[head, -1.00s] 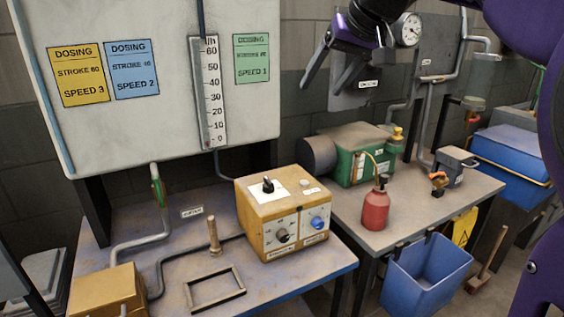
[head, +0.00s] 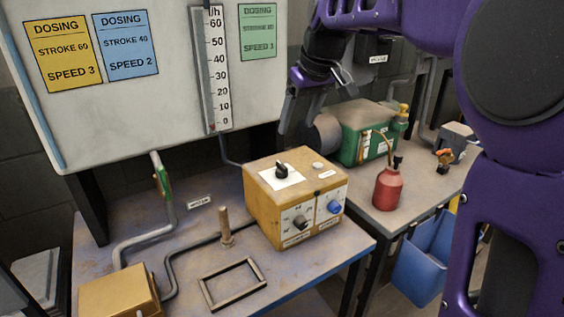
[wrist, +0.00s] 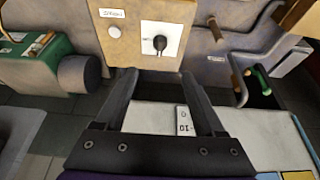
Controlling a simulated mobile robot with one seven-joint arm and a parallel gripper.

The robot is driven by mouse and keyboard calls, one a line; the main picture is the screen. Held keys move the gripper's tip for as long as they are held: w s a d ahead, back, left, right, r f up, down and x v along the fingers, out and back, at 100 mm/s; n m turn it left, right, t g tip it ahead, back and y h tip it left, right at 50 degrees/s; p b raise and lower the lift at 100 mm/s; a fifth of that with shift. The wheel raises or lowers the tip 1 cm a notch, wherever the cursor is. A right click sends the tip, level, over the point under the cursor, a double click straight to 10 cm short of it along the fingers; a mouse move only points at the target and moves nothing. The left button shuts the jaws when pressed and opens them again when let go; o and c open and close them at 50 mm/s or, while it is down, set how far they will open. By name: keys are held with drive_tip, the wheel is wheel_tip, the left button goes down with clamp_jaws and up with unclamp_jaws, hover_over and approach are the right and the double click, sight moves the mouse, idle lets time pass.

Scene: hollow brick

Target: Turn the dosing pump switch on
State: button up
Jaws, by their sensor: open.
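The dosing pump is a yellow box (head: 272,204) on the left bench in the head view. A black rotary switch (head: 282,170) sits on a white plate on its top. Its front carries a black knob (head: 301,222) and a blue knob (head: 334,207). In the wrist view the switch (wrist: 160,43) on its white plate lies just beyond my fingertips, at the upper middle. My gripper (head: 292,107) is open and empty, above and behind the pump; its fingers (wrist: 160,82) show apart in the wrist view, not touching the pump.
A board with dosing cards and a scale (head: 210,70) stands behind the bench. A red bottle (head: 387,188) and green motor (head: 366,133) stand on the right bench.

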sight(283, 166)
drive_tip(key=b+x, duration=0.2)
drive_tip(key=x, duration=1.4)
drive_tip(key=shift+s, duration=0.1)
clamp_jaws()
